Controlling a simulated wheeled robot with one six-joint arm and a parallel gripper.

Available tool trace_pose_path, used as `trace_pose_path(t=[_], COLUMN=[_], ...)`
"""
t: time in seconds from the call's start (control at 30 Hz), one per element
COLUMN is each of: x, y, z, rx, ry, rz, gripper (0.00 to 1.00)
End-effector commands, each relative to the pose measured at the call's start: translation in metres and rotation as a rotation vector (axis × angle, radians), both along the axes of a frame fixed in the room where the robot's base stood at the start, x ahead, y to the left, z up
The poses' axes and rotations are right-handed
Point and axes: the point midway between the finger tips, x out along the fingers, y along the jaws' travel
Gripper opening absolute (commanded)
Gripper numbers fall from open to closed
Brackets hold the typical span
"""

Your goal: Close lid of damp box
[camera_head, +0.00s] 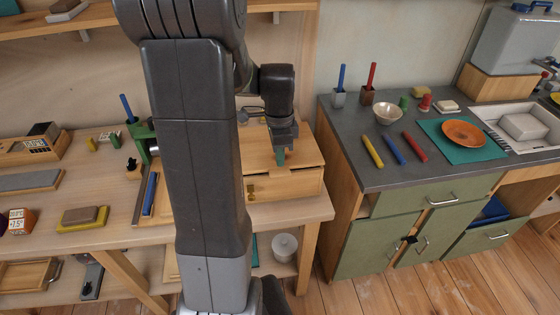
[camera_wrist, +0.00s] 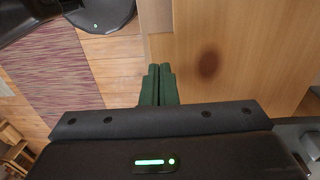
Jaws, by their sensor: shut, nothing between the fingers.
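The damp box (camera_head: 296,187) is a light wooden box near the right end of the wooden bench. Its lid (camera_head: 304,155) looks down over the box, nearly flat; I cannot tell whether a thin gap is left. A small brass catch (camera_head: 251,192) shows on the front. My gripper (camera_head: 281,158) points down at the lid's front part, with its green fingers together and empty. In the wrist view the fingertips (camera_wrist: 158,70) are at the edge of a wooden panel (camera_wrist: 250,60), which seems to be the lid. Contact is unclear. My arm hides the box's left side.
The bench (camera_head: 105,190) holds a blue-handled tool (camera_head: 150,193), a yellow-and-brown block (camera_head: 83,217) and other tools. A grey counter (camera_head: 350,168) with a bowl (camera_head: 388,114) and colored sticks stands close on the right. A lidded white jar (camera_head: 285,246) sits below the bench top.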

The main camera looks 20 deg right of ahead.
Motion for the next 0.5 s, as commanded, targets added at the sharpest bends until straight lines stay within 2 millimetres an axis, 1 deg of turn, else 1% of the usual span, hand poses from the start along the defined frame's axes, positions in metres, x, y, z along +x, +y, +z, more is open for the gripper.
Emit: trace_pose_path(t=[0.1,0.2,0.5], x=[-0.002,-0.002,-0.002], y=[0.000,0.000,0.001], z=[-0.014,-0.021,-0.025], rx=[0.001,0.000,0.000], ry=[0.002,0.000,-0.001], rz=[0.000,0.000,0.000], gripper=[0.00,0.00,0.00])
